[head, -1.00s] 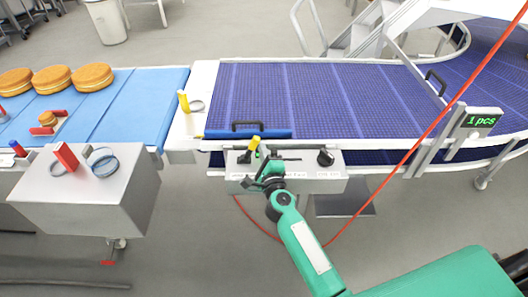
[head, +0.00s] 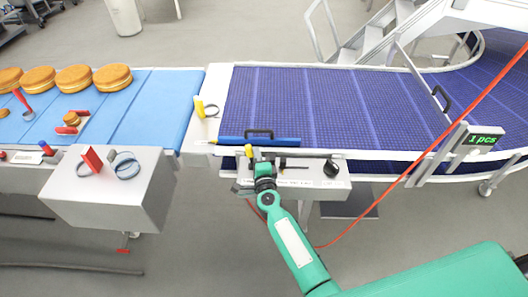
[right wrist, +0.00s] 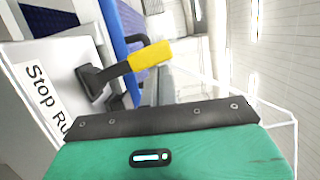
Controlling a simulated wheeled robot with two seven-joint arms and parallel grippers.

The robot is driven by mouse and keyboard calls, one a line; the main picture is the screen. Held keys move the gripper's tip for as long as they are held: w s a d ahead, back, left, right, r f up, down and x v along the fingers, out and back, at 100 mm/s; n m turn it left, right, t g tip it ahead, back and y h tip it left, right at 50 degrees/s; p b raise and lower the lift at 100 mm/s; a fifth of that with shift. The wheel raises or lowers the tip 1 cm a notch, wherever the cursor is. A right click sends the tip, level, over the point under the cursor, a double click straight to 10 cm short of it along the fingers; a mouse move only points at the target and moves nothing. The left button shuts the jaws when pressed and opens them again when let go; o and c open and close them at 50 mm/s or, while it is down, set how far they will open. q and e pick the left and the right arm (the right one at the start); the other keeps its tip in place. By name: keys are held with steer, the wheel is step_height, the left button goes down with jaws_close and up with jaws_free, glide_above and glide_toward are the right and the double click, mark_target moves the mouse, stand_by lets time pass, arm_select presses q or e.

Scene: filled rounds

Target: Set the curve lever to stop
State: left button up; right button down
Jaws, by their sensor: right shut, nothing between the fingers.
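The curve lever (head: 249,152) has a yellow grip and a black stem, on the grey control box (head: 312,181) in front of the purple belt. In the right wrist view the lever (right wrist: 150,57) rises from the box beside a label reading "Stop Ru", its end cut off by my gripper. The lever seems to lean toward the "Stop" side. My left gripper is not in view.
A black knob (head: 331,168) sits right on the same box. Another grey box (head: 110,200) at left carries a red lever (head: 92,158). A yellow lever (head: 199,106) stands between the belts. A red cable (head: 420,155) crosses at right.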

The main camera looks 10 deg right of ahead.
steer(key=shift+w+a, duration=0.15)
steer(key=shift+a, duration=0.4)
steer(key=shift+w+a, duration=0.15)
steer(key=shift+a, duration=0.45)
steer(key=shift+s, duration=0.1)
steer(key=shift+s+f, duration=0.1)
steer(key=shift+s, duration=0.25)
steer(key=s+p, duration=0.1)
steer(key=s, duration=1.2)
steer(key=shift+a+p, duration=0.15)
steer(key=shift+p, duration=0.25)
